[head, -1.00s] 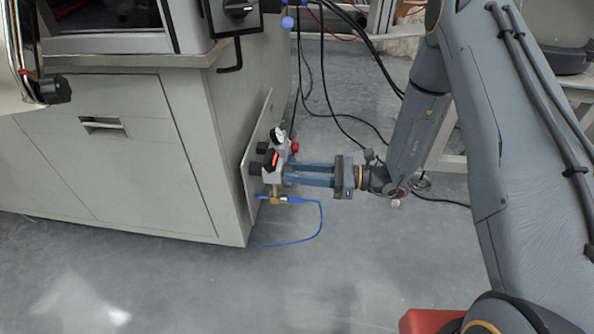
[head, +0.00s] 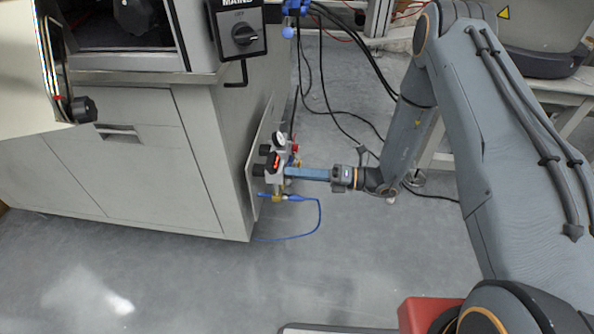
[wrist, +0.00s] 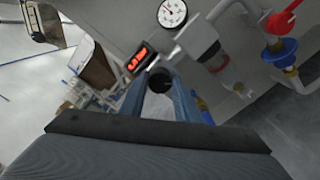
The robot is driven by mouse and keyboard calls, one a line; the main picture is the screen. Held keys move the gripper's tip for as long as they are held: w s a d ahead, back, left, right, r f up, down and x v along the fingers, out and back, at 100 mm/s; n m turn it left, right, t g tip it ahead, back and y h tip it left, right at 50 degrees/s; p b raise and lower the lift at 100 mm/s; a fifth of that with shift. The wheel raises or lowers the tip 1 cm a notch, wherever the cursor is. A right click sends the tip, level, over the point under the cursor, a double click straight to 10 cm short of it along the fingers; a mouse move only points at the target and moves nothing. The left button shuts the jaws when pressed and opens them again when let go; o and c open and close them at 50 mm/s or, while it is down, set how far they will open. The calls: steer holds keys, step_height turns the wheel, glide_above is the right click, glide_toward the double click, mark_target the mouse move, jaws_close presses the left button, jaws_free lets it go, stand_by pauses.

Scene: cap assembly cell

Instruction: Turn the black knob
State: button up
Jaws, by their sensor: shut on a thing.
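The black knob (wrist: 160,79) shows in the wrist view as a dark round shape between my two blue fingers. My gripper (wrist: 160,88) is shut on it, one finger on either side. In the head view my gripper (head: 287,172) reaches in from the right, about level, against the small regulator assembly (head: 274,172) on the cabinet's side panel. There the fingers overlap into one blue bar, and the gripped knob cannot be made out.
A white gauge (head: 279,139) and a red-lit display (head: 276,161) sit close to the fingers. A red-handled valve (wrist: 283,19) is nearby. A blue hose (head: 319,214) loops below. The grey cabinet (head: 215,165) stands left; floor in front is clear.

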steer(key=shift+m+p, duration=0.35)
steer(key=shift+m, duration=1.25)
steer(key=o, duration=1)
steer(key=shift+o, duration=0.2)
steer(key=d+p, duration=0.1)
steer(key=d, duration=0.7)
steer(key=shift+s+a, duration=0.1)
